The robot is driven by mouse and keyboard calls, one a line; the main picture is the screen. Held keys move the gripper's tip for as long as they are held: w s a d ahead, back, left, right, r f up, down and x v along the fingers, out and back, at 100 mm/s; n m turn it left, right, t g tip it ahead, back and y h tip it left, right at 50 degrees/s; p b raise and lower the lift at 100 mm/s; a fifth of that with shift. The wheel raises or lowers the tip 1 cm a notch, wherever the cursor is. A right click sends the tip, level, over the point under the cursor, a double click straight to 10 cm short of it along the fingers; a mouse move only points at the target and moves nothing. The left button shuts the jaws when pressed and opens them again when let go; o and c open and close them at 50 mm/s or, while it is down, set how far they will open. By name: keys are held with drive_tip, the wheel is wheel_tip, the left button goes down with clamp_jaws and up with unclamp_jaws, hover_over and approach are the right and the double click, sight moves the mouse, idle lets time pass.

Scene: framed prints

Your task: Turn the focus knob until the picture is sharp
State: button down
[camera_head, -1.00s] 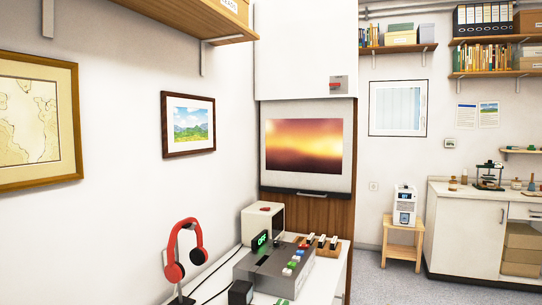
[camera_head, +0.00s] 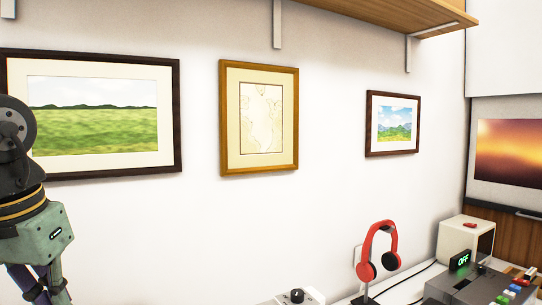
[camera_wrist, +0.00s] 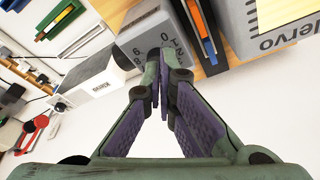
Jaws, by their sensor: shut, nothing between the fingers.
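A blurred orange and purple picture (camera_head: 510,150) shows on a pale screen at the right edge of the head view; no sharp detail is visible in it. A black round knob (camera_head: 297,296) stands on a white box (camera_head: 312,299) at the bottom edge; whether it is the focus knob I cannot tell. My gripper (camera_wrist: 160,62) is shut and empty in the wrist view, its fingers close together. In the head view only my wrist and the upper fingers show at the lower left, well left of the knob and apart from it.
Red headphones (camera_head: 378,250) hang on a stand right of the knob. A grey console (camera_head: 470,288) with an OFF display (camera_head: 460,260) and coloured buttons is at the lower right. Framed prints hang on the wall, and a wooden shelf (camera_head: 400,15) juts out above. Boxes surround my fingertips in the tilted wrist view.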

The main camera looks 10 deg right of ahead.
drive_tip(key=shift+s+d+b+x, duration=0.1)
drive_tip(key=shift+s+b+x, duration=0.15)
drive_tip(key=shift+x, duration=0.75)
drive_tip(key=shift+s+d+b+x, duration=0.15)
drive_tip(key=shift+b+x, duration=0.25)
drive_tip(key=shift+x, duration=0.6)
drive_tip(key=shift+s+b+x, duration=0.15)
drive_tip(key=shift+b+x, duration=0.15)
drive_tip(key=shift+x, duration=0.65)
drive_tip(key=shift+f, duration=0.25)
drive_tip(key=shift+w+p, duration=0.1)
drive_tip(key=shift+p, duration=0.85)
drive_tip(key=shift+w+a, duration=0.1)
drive_tip(key=shift+a, duration=0.2)
drive_tip(key=shift+s+a, duration=0.1)
drive_tip(key=shift+s, duration=0.25)
drive_tip(key=shift+r, duration=3.1)
